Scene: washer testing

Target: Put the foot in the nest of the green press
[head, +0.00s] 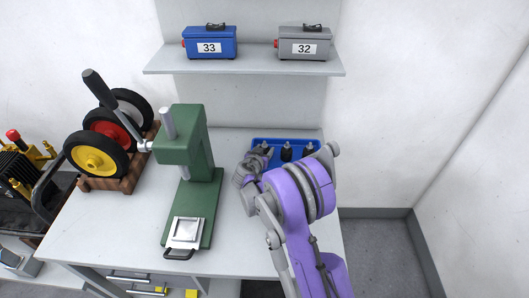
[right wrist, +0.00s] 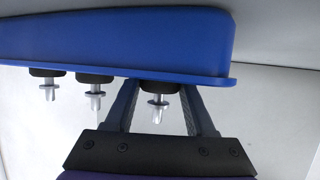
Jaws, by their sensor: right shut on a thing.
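The green press (head: 187,150) stands on the table, with its lever at upper left. Its nest, a pale square plate (head: 186,230), sits at the front of the base and looks empty. A blue tray (head: 318,142) behind my right arm holds several black feet. My right gripper (head: 262,155) is at the tray's left end. In the right wrist view, its two fingers (right wrist: 159,92) are shut on a foot (right wrist: 158,88) with a metal stud, at the tray's edge. Two more feet (right wrist: 95,78) stand beside it. My left gripper is not in view.
A wooden rack (head: 125,178) with wheels stands left of the press. A shelf (head: 244,69) above carries a blue box (head: 209,43) marked 33 and a grey box (head: 304,44) marked 32. The table between press and tray is clear.

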